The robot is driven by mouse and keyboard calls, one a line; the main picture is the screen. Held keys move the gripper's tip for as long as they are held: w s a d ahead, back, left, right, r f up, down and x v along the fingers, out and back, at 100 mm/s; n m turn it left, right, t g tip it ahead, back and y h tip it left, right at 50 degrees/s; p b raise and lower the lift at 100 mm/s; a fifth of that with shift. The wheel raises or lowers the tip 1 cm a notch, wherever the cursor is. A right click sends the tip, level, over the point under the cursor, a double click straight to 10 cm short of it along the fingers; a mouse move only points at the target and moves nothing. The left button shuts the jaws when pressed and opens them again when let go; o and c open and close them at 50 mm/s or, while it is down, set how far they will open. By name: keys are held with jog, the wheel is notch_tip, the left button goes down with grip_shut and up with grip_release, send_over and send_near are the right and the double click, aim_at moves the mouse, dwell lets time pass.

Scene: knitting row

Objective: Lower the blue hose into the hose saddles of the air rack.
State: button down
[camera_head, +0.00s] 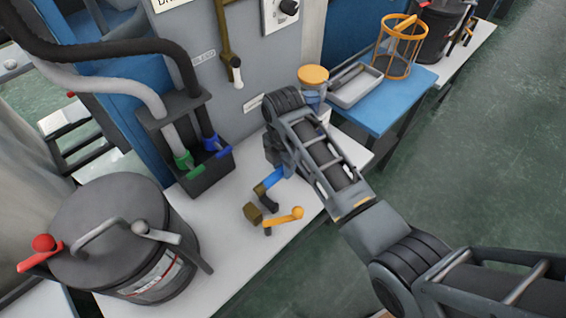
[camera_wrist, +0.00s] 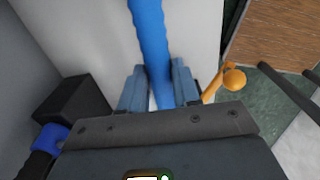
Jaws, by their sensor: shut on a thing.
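My gripper (camera_wrist: 158,88) is shut on the blue hose (camera_wrist: 149,40), with a finger on each side of it. The hose runs from between the fingers up to the top edge of the wrist view. In the head view, a short length of blue hose (camera_head: 273,178) shows below my wrist, above the white bench top; the rest is hidden by my arm. A black rack (camera_head: 196,172) at left holds a grey hose with a green collar (camera_head: 184,160) and a black hose with a blue collar (camera_head: 212,143). I cannot make out the saddles clearly.
An orange-handled lever (camera_head: 284,217) and a brass-coloured block (camera_head: 253,213) are close to the hose near the bench's front edge. A large dark lidded drum (camera_head: 112,225) stands at left. A blue table (camera_head: 385,112) with a grey tray (camera_head: 354,86) and orange wire basket (camera_head: 399,50) is at right.

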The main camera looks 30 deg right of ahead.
jog(key=shift+f+b, duration=1.95)
jog(key=shift+f, duration=0.45)
jog(key=shift+f+b, duration=0.9)
jog(key=shift+f, duration=1)
jog(key=shift+c, duration=0.7)
grip_release()
notch_tip(320, 180, up, 6)
jog(key=p, duration=0.6)
jog(key=shift+r, duration=1.55)
